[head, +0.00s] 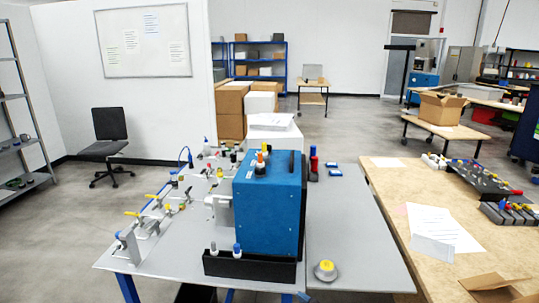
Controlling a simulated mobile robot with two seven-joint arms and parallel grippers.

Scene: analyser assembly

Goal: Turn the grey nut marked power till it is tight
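The blue analyser box (269,205) stands upright on the grey table (345,225), on a black base (250,268). On its left side is a pale grey fitting (219,208); its details are too small to make out. No nut marked power can be picked out, and no label is readable. A round grey part with a yellow top (325,270) sits on the table at the front right of the box. Neither of my grippers shows in the head view.
Several valves and fittings with yellow handles (152,200) crowd the table's left side. A wooden table (400,185) stands at right. The grey table's right part is mostly clear.

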